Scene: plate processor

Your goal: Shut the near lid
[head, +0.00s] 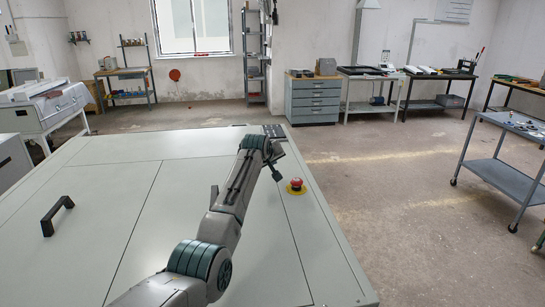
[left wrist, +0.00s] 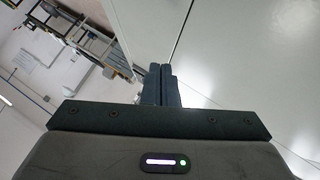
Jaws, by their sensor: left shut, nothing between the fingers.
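The plate processor's broad pale top (head: 110,148) fills the lower part of the head view, divided by thin seams into flat panels. The left panel (head: 95,240) lies flush and carries a black bar handle (head: 57,215). The middle panel (head: 160,215) also looks flush, with my left arm across it. A small dark piece (head: 214,192) beside the arm may be a second handle, mostly hidden. My left gripper (head: 277,173) is over the right part of the top. In the left wrist view its fingers (left wrist: 161,84) are together and empty, before a pale seamed surface (left wrist: 235,60). My right gripper is not seen.
A red stop button (head: 296,184) on a yellow disc sits on the top, just right of my left gripper. A dark keypad-like panel (head: 274,131) is at the far edge. Open floor (head: 400,200) lies to the right, with a grey cart (head: 505,178) beyond.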

